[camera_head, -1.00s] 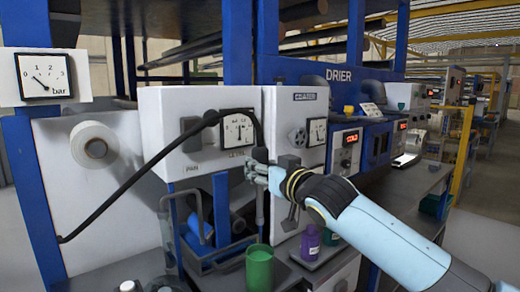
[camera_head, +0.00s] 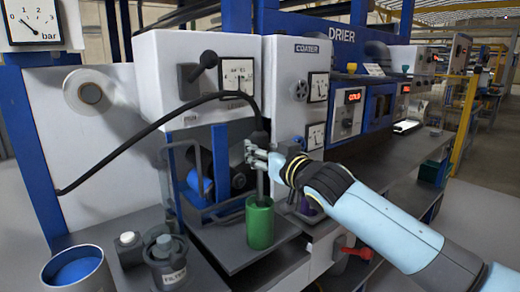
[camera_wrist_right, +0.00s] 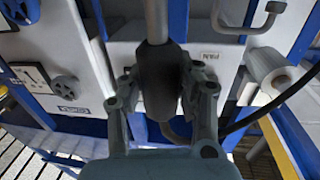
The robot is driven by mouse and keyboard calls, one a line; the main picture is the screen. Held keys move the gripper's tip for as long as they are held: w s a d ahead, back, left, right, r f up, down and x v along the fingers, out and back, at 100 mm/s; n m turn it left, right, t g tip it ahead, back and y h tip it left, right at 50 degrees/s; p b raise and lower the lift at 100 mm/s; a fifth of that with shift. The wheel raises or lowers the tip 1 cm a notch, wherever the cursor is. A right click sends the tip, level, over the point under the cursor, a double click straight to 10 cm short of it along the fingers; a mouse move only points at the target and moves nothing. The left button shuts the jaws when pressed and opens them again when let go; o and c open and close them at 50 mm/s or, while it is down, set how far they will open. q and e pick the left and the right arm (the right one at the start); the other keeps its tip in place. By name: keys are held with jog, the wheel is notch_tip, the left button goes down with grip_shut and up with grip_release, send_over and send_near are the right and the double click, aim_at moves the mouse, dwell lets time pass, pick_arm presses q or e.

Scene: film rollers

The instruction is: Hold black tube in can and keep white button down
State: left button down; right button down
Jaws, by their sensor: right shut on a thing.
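My right gripper (camera_head: 255,152) is shut on the black tube at its thick dark handle. The black tube (camera_head: 160,122) arches from the lower left to this handle. The handle (camera_wrist_right: 160,85) sits between both fingers in the right wrist view. A grey pipe (camera_head: 260,185) runs down from the grip to the mouth of the green can (camera_head: 260,226); its lower end is hidden there. The can stands upright on a grey shelf. The white button (camera_head: 127,238) sits on a small dark box at the lower left, with nothing touching it. My left gripper is not in view.
A blue-filled pot (camera_head: 76,268) and a grey filter canister (camera_head: 165,260) stand near the white button. The coater cabinet (camera_head: 297,100) rises behind my gripper. A red valve handle (camera_head: 357,253) sticks out below the bench at right.

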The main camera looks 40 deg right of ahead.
aim_at(262, 191)
jog(key=shift+f+b, duration=4.05)
jog(key=shift+f, duration=1.1)
